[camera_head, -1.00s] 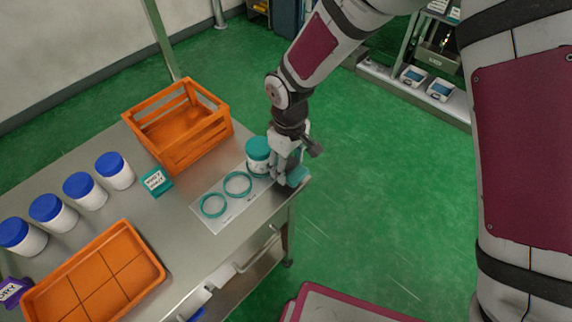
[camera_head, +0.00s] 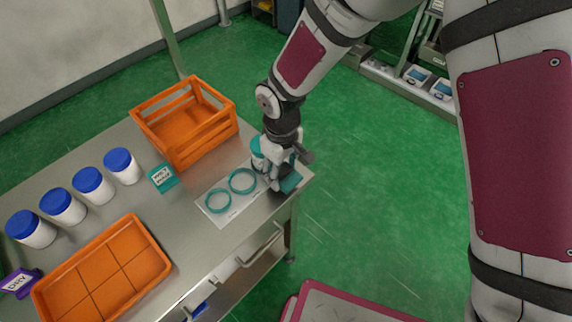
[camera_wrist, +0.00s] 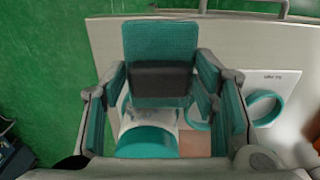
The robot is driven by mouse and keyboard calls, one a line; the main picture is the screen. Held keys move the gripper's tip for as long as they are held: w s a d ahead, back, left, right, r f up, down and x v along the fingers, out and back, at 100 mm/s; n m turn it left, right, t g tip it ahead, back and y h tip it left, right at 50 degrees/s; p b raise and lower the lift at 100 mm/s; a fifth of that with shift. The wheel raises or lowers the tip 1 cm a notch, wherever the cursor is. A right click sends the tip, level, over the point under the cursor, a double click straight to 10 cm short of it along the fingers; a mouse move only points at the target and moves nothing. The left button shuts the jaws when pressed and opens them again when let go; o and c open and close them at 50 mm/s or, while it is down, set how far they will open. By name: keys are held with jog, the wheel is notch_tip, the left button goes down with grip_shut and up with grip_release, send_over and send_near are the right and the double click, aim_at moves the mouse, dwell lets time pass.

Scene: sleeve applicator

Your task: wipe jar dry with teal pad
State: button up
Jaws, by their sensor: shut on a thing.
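My gripper (camera_head: 275,176) is at the right corner of the table, close beside a white jar with a teal lid (camera_head: 257,150). It is shut on the dark grip block of the teal pad (camera_wrist: 160,48), between its teal-lined fingers. The pad also shows in the head view (camera_head: 291,183), on the right side of the gripper. In the wrist view the jar's lid (camera_wrist: 147,143) lies below the pad, and the jar is partly hidden. I cannot tell whether the pad touches the jar.
The jar's white mat (camera_head: 222,217) has two empty teal rings (camera_head: 242,181). Several blue-lidded jars (camera_head: 93,185) stand in a row. A slatted orange crate (camera_head: 185,120), a divided orange tray (camera_head: 105,270), a teal sign (camera_head: 162,178) and a purple DRY sign (camera_head: 20,283) are on the table.

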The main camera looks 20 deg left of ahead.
jog(key=shift+s+a, duration=0.25)
jog(key=shift+s, duration=0.1)
jog(key=shift+w+d+b, duration=0.25)
jog(key=shift+w+d, duration=0.05)
jog(key=shift+w, duration=0.4)
jog(key=shift+w+d+b, duration=0.25)
jog(key=shift+w, duration=0.45)
jog(key=shift+w+d+b, duration=0.25)
jog(key=shift+w+d, duration=0.05)
jog(key=shift+w, duration=0.4)
jog(key=shift+s+a+p, duration=0.25)
jog(key=shift+s+a, duration=0.05)
jog(key=shift+s, duration=0.4)
jog(key=shift+s+a+p, duration=0.2)
jog(key=shift+s+a, duration=0.15)
jog(key=shift+s, duration=0.35)
jog(key=shift+s+a+p, duration=0.25)
jog(key=shift+s+a, duration=0.05)
jog(key=shift+s, duration=0.4)
jog(key=shift+w, duration=0.1)
